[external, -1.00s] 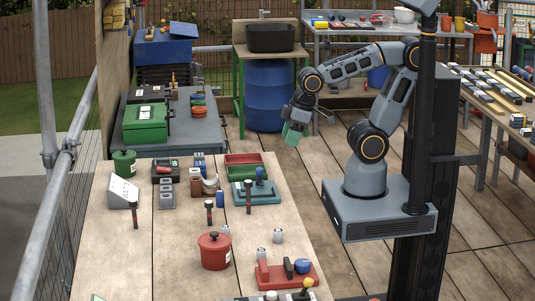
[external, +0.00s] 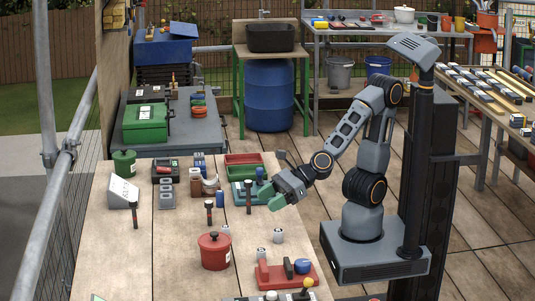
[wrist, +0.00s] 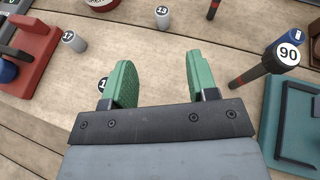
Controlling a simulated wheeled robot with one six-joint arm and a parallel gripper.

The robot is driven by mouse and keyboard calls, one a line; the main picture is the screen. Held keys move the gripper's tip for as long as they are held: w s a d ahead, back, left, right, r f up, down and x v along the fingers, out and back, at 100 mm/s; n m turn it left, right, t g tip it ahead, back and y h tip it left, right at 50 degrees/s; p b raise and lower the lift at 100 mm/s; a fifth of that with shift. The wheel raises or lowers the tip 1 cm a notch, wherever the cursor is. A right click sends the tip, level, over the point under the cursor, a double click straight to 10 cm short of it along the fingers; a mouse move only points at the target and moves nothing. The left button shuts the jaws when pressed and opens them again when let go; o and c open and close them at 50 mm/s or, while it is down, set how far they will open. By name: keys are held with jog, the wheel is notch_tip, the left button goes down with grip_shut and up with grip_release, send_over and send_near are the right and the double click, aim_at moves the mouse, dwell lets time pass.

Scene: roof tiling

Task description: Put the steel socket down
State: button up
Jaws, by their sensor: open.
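Several small grey cylinders that look like steel sockets stand upright on the wooden table. One (external: 278,236) is nearest the table's right edge, one (external: 261,254) is by the red board, and one (external: 225,230) is by the red pot. The wrist view shows one labelled 13 (wrist: 163,18) and one labelled 17 (wrist: 74,41). A third (wrist: 103,84) is mostly hidden behind the left finger. I cannot tell which is the task's socket. My gripper (external: 268,196) is open and empty above the table's right side, its green fingers apart in the wrist view (wrist: 160,65).
A black handle labelled 90 (wrist: 269,62) stands right of my fingers, beside a teal tray (wrist: 294,125). A red lidded pot (external: 214,254) and a red board (external: 290,280) stand nearer the front. Bare wood lies between the cylinders.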

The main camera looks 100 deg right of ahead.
aim_at(228, 226)
jog(key=shift+w+f+m, duration=0.15)
jog(key=shift+f+m, duration=0.15)
jog(key=shift+m, duration=0.5)
jog(key=shift+w+a+h+p, duration=0.1)
jog(key=shift+w+h+p, duration=0.4)
jog(key=shift+p, duration=0.6)
jog(key=shift+w+a+f+y+p, duration=0.2)
jog(key=shift+w+p, duration=0.15)
jog(key=shift+p, duration=0.15)
jog(key=shift+w+a+f+y+p, duration=0.15)
jog(key=shift+w+p, duration=0.15)
jog(key=shift+p, duration=0.15)
jog(key=b+x, duration=0.1)
jog(key=x, duration=0.3)
jog(key=shift+w+f, duration=0.1)
jog(key=shift+f, duration=0.2)
jog(key=shift+x, duration=3.35)
jog(key=shift+d, duration=0.1)
grip_shut()
jog(key=shift+r, duration=0.1)
